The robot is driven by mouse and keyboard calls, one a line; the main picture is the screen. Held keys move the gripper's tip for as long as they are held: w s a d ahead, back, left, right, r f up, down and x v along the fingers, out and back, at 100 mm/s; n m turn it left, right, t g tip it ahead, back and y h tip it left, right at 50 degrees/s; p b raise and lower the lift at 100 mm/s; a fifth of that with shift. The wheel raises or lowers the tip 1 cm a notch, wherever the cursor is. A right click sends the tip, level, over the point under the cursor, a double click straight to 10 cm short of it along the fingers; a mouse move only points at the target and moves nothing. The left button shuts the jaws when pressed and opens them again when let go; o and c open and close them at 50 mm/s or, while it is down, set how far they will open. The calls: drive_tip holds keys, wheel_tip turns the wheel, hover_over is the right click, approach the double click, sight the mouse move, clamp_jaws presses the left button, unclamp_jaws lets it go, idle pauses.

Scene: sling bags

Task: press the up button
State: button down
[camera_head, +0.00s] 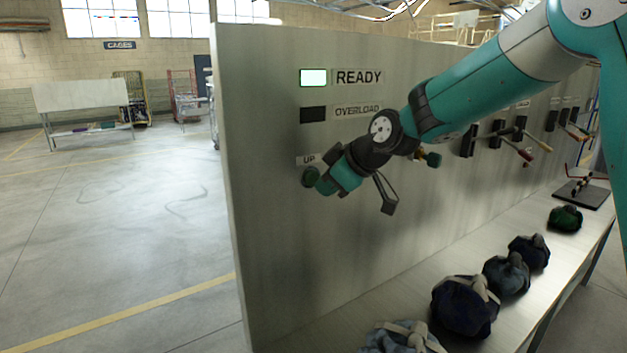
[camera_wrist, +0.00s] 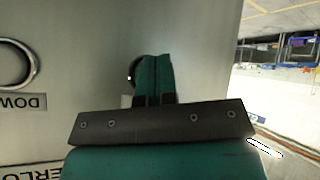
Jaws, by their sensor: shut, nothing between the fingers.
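The up button (camera_head: 311,176) is a round green button under the UP label (camera_head: 309,160) near the left edge of the grey panel (camera_head: 275,240). My gripper (camera_head: 324,184) is shut and empty, with its fingertips right beside the button in the head view. In the wrist view the two teal fingers (camera_wrist: 155,75) are together. They cover most of a dark round rim (camera_wrist: 131,71) on the panel, which looks like the up button's. I cannot tell whether the fingertips touch the button.
A lit READY lamp (camera_head: 313,77) and a dark OVERLOAD lamp (camera_head: 313,114) are above. A ring by a DOWN label (camera_wrist: 22,101) shows in the wrist view. Several cloth bags (camera_head: 465,305) lie on the bench below. Levers (camera_head: 515,150) stick out farther right. Open floor lies left.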

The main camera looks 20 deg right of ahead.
drive_tip(key=shift+w+a, duration=0.1)
drive_tip(key=shift+w, duration=0.2)
